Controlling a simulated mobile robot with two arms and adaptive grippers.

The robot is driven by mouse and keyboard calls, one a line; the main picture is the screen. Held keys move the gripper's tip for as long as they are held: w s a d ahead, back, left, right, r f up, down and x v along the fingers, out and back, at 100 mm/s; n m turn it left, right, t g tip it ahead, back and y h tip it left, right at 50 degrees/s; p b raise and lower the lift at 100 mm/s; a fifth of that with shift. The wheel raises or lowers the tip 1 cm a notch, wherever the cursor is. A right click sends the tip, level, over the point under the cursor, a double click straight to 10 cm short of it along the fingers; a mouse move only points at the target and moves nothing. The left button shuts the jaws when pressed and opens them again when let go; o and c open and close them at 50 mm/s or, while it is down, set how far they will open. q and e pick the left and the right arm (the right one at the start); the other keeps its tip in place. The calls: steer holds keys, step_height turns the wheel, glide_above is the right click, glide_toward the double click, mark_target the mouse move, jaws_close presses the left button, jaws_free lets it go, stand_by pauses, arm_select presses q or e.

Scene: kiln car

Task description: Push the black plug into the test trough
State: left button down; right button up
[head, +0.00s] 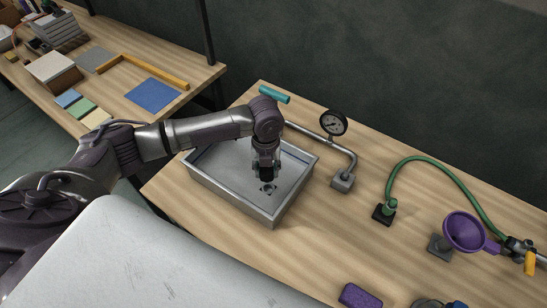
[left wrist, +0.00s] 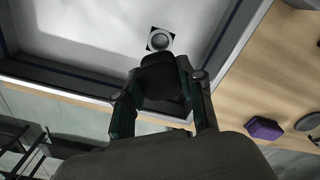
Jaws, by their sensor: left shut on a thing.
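The test trough (head: 231,203) is a grey metal tray on the wooden table, and its floor and walls also fill the upper left wrist view (left wrist: 70,75). A drain fitting (head: 268,188) with a round hole sits in the trough floor; it also shows in the left wrist view (left wrist: 159,39). My left gripper (head: 264,176) points down into the trough, just above and behind the drain. It is shut on the black plug (left wrist: 160,80), which is held between the fingers. The drain hole is uncovered in the left wrist view. My right gripper is not seen.
A pressure gauge (head: 333,122) on a pipe, a teal handle (head: 274,94) and a green hose (head: 447,172) stand behind and right of the trough. A purple funnel (head: 463,231) and a purple sponge (head: 360,297) lie further right.

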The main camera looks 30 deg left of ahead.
arm_select(q)
steer(key=shift+w+f+m, duration=0.4)
steer(key=shift+w+m, duration=0.1)
steer(key=shift+w, duration=0.25)
steer(key=shift+s+a+r, duration=0.1)
steer(key=shift+s+r, duration=0.1)
steer(key=shift+s, duration=0.25)
steer(key=shift+w+r+p, duration=0.1)
steer(key=shift+w+p, duration=0.1)
steer(key=shift+p, duration=0.25)
steer(key=shift+s+f+b, duration=0.1)
steer(key=shift+f+b, duration=0.4)
steer(key=shift+f, duration=0.25)
steer(key=shift+f+b, duration=0.85)
steer(key=shift+f, duration=0.8)
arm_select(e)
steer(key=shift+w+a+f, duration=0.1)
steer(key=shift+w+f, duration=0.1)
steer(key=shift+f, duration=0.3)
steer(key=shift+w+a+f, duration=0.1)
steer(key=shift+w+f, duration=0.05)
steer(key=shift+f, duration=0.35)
arm_select(q)
steer(key=shift+f, duration=0.15)
